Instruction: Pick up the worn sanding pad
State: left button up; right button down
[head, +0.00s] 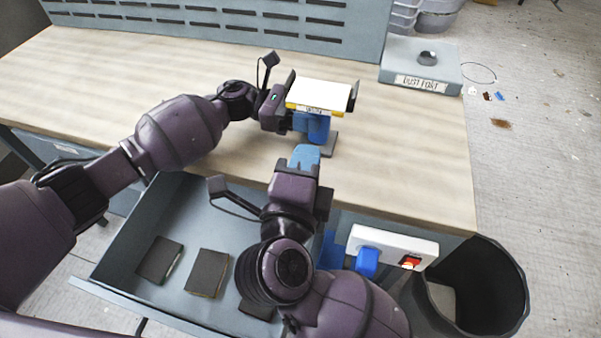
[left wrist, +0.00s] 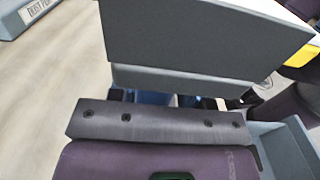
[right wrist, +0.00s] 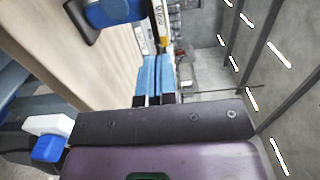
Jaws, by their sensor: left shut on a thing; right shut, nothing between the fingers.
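My left gripper (head: 289,117) is shut on a grey slab (left wrist: 190,40) that fills the upper left wrist view; its fingers meet the lower edge. In the head view a dark plate (head: 289,83) stands edge-on there, beside a white-topped, yellow-edged labelled block (head: 318,97) above a blue post (head: 317,128) on a dark base. I cannot tell whether slab and block are joined. Dark sanding pads (head: 160,260) (head: 207,272) lie in the open drawer; I cannot tell which pad is worn. My right gripper (head: 305,157) is shut and empty, just in front of the post.
The open drawer (head: 130,235) juts from the bench (head: 420,150) beneath my right arm. A white box with a blue knob (head: 395,243) is on the bench front, beside a black bin (head: 500,290). A dust port box (head: 420,65) stands back right. The bench's left side is clear.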

aim_at(320, 112)
jog(key=w, duration=0.2)
jog(key=w+d, duration=0.1)
jog(key=w, duration=0.5)
jog(key=shift+d, duration=0.15)
jog(key=shift+w+d, duration=0.15)
jog(key=shift+w, duration=0.8)
jog(key=shift+s, duration=0.15)
